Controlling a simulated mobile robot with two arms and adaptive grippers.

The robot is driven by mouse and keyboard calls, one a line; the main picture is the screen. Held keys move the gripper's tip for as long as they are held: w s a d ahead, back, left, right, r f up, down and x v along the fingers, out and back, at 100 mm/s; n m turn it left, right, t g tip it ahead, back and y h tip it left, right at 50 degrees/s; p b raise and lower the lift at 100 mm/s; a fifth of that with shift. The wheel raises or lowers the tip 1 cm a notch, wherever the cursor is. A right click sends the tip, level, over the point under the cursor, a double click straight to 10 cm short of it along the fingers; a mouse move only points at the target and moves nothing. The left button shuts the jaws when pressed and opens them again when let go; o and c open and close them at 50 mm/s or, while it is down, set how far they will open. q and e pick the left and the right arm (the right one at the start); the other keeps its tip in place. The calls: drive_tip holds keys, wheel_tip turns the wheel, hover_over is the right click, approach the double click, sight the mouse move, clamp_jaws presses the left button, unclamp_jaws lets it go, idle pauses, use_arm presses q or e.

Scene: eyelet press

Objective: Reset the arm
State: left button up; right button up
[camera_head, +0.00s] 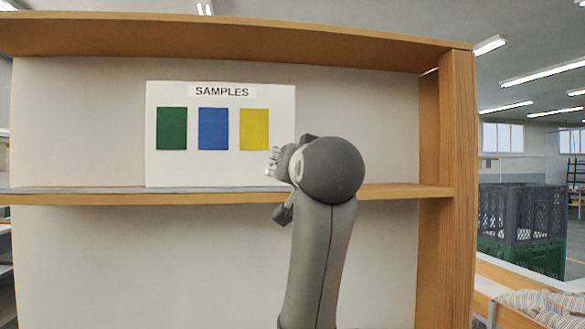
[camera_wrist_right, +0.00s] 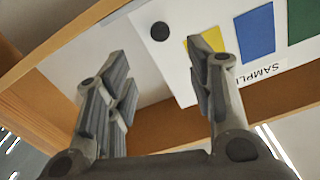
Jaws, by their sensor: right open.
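My right arm rises in the middle of the head view, with its gripper (camera_head: 275,163) raised in front of the shelf, near the lower right of a white sample board (camera_head: 220,168). In the right wrist view the gripper (camera_wrist_right: 160,62) is open, with its two fingers apart and nothing between them. That view shows the board upside down, with a round black spot (camera_wrist_right: 160,31) on it beyond the fingers. In the head view my arm hides that spot. My left gripper is in neither view.
The board is headed SAMPLES and has green (camera_head: 171,129), blue (camera_head: 213,129) and yellow (camera_head: 254,129) patches. It stands on a wooden shelf (camera_head: 400,191) with a right side post (camera_head: 459,180). Grey and green crates (camera_head: 520,215) stand beyond at the right.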

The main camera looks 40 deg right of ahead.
idle(0.4)
